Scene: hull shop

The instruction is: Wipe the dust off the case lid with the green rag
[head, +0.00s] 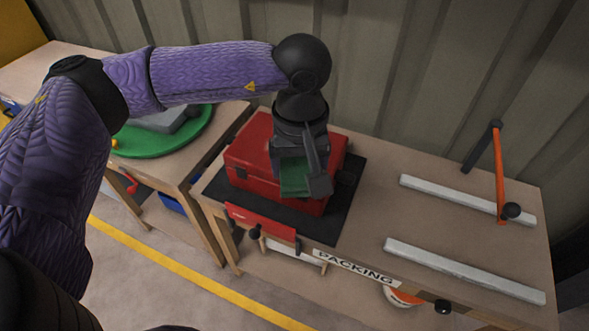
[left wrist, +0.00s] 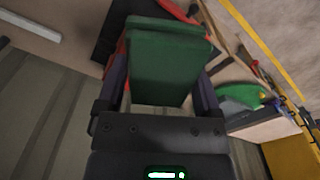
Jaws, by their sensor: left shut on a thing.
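A red case (head: 252,150) stands on a black mat (head: 340,222) at the left end of the packing table. My left gripper (head: 300,178) is over the case lid and points down. It is shut on the green rag (head: 295,176). In the left wrist view the rag (left wrist: 165,62) sits between the two fingers of the left gripper (left wrist: 160,90) and hides most of the case behind it. The gripper and rag cover much of the lid in the head view. I cannot tell whether the rag touches the lid, and no dust is clearly visible. My right gripper is not in view.
Two pale bars (head: 465,200) (head: 462,270) lie on the table's right side, with an orange-handled clamp (head: 499,175) by the far one. A second table at left holds a green round disc (head: 140,142) with a grey block. A corrugated wall (head: 420,80) stands behind.

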